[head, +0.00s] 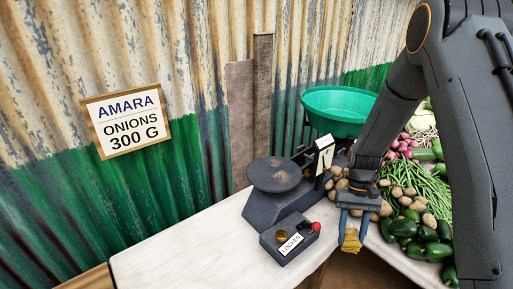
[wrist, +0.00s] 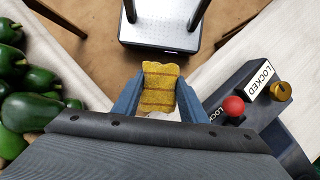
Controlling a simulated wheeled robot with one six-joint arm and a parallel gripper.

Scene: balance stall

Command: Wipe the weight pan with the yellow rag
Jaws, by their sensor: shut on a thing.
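The yellow rag (head: 351,239) hangs between the fingers of my gripper (head: 352,218). In the wrist view the rag (wrist: 159,88) shows brown stripes, and my gripper (wrist: 158,100) is shut on it. The weight pan (head: 274,174) is a dark round plate on top of the dark balance (head: 276,208), left of my gripper in the head view. The rag is apart from the pan, at the front edge of the table. The wrist view does not show the pan.
A box with a red knob (head: 316,227) and a LOCKED label stands before the balance; the red knob (wrist: 233,105) is close right of my gripper. A green bowl (head: 338,108) is behind. Onions, potatoes, beans and dark green vegetables (head: 412,232) lie right. The table (head: 175,257) is clear at left.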

